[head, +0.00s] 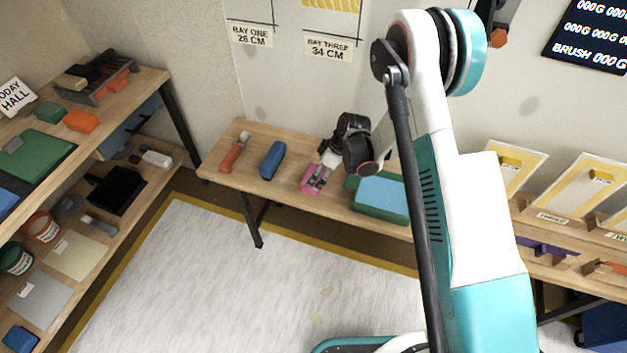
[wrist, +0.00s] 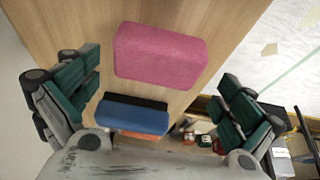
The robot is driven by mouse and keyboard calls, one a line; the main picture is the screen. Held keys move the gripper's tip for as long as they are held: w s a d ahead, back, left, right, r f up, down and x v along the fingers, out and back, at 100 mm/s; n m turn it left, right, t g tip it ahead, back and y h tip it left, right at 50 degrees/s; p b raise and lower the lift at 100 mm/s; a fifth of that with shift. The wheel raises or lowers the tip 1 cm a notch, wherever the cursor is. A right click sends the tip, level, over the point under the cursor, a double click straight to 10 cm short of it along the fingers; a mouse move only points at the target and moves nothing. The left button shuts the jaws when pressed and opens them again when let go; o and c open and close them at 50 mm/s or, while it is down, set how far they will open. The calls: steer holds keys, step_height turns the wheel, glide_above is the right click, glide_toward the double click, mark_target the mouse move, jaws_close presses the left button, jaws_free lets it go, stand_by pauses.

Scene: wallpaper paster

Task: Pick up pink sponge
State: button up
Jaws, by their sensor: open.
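The pink sponge (wrist: 160,55) lies flat on the wooden table (wrist: 75,22) and shows whole in the wrist view. In the head view the sponge (head: 308,185) is partly hidden by my gripper (head: 318,180), which is over it. In the wrist view my gripper (wrist: 170,98) is open, with one green-padded finger toward the left and one toward the right. The sponge lies between and ahead of the fingers, and neither finger visibly touches it.
A blue block (head: 272,160) and an orange-handled tool (head: 235,152) lie left of the sponge. A green and light-blue tray (head: 381,196) stands close to its right. A shelf (head: 150,80) with several items is at far left. The floor in front is clear.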

steer(key=b+x, duration=0.2)
steer(key=x, duration=0.2)
steer(key=shift+w+a+f, duration=0.15)
steer(key=shift+w+a, duration=0.05)
steer(key=shift+a, duration=0.05)
steer(key=c, duration=0.7)
step_height(320, 180, up, 20)
steer(key=p, duration=0.7)
